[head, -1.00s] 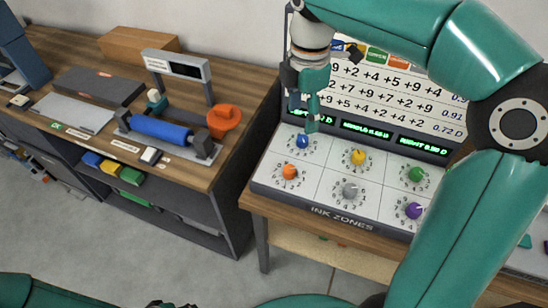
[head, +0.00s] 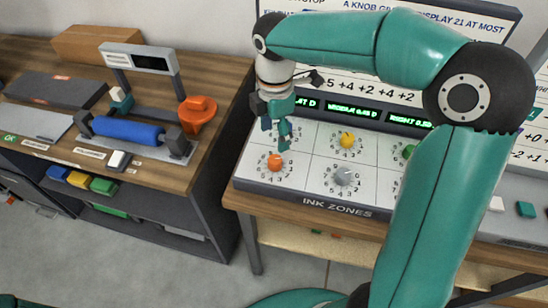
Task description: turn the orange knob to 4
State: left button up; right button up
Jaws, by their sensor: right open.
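The orange knob (head: 275,161) sits on the front left cell of the white ink-zone panel (head: 308,176). Digits ring it, but its pointer is too small to read. My right gripper (head: 276,136) points down, open and empty, over the back left cell, just behind and above the orange knob. It appears apart from the orange knob and hides the blue knob. My left gripper is out of view.
The yellow knob (head: 347,140), grey knob (head: 343,176) and green knob (head: 407,151) are close by on the panel. My right arm covers the panel's right part. A blue roller (head: 128,131) stands on the wooden bench at left.

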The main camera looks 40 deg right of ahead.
aim_at(275, 159)
notch_tip(275, 159, down, 9)
jog(key=shift+f, duration=0.1)
jog(key=shift+c, duration=0.2)
jog(key=c, duration=1.1)
